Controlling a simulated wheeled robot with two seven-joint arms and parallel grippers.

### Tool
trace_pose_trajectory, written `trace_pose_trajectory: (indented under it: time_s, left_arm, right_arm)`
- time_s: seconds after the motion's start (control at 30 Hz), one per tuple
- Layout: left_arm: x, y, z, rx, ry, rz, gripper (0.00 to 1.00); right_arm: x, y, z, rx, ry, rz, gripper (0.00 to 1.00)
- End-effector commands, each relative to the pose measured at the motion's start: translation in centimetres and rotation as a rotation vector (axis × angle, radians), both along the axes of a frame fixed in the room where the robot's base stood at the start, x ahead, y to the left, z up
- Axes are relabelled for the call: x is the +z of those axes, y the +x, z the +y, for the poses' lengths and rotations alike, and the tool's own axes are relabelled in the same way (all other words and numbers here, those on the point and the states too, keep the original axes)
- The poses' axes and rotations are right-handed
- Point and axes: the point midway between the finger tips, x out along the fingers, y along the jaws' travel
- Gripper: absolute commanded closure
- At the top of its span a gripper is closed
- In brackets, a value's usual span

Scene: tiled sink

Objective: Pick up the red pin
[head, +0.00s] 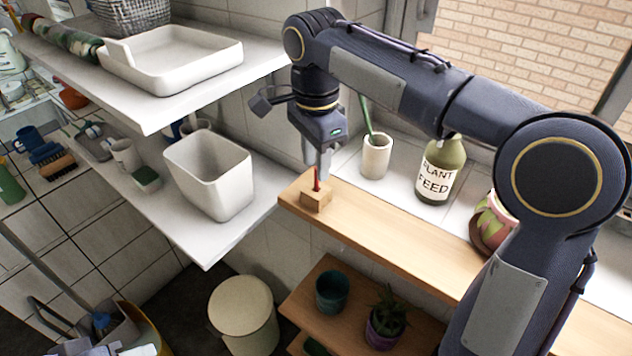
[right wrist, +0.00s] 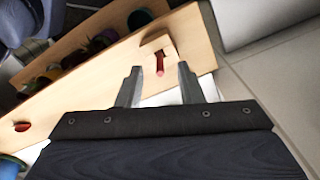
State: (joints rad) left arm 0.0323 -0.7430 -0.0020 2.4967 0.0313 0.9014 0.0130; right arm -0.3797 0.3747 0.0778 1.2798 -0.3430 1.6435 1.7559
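The red pin (head: 316,178) stands upright in a small wooden block (head: 316,201) at the left end of the wooden shelf. In the right wrist view the red pin (right wrist: 159,64) lies between my fingers' lines, with the block (right wrist: 158,46) behind it. My right gripper (head: 318,172) points down directly over the pin. Its two fingers (right wrist: 157,72) are spread apart, one on each side of the pin, with gaps showing. It holds nothing. My left gripper does not show clearly in the head view.
The wooden shelf (head: 400,232) runs to the right. A white cup (head: 376,157), a plant feed bottle (head: 440,172) and a patterned pot (head: 492,222) stand behind it. A white bin (head: 208,176) stands on the white shelf at left. A lower shelf holds a teal pot (head: 332,291) and a plant.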

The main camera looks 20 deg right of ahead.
Motion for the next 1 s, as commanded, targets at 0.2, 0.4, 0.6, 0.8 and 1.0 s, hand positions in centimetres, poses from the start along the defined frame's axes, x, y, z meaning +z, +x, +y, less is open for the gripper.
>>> trace_pose_trajectory:
  time_s: [0.2,0.4,0.6,0.8,1.0]
  left_arm:
    - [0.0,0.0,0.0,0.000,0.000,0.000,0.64]
    - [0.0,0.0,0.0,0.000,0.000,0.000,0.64]
    - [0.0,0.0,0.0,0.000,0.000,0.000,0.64]
    - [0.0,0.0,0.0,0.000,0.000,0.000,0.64]
    - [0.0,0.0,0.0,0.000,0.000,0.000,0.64]
  right_arm:
    - [-3.1,0.0,-0.2,0.000,-0.001,0.002,0.66]
    - [-3.5,0.0,-0.1,0.000,0.001,-0.001,0.66]
    - [-3.5,0.0,-0.1,0.000,0.001,0.000,0.81]
    - [-3.5,0.0,-0.1,0.000,0.001,0.000,1.00]
    - [-3.4,0.0,-0.1,0.000,0.001,0.000,1.00]
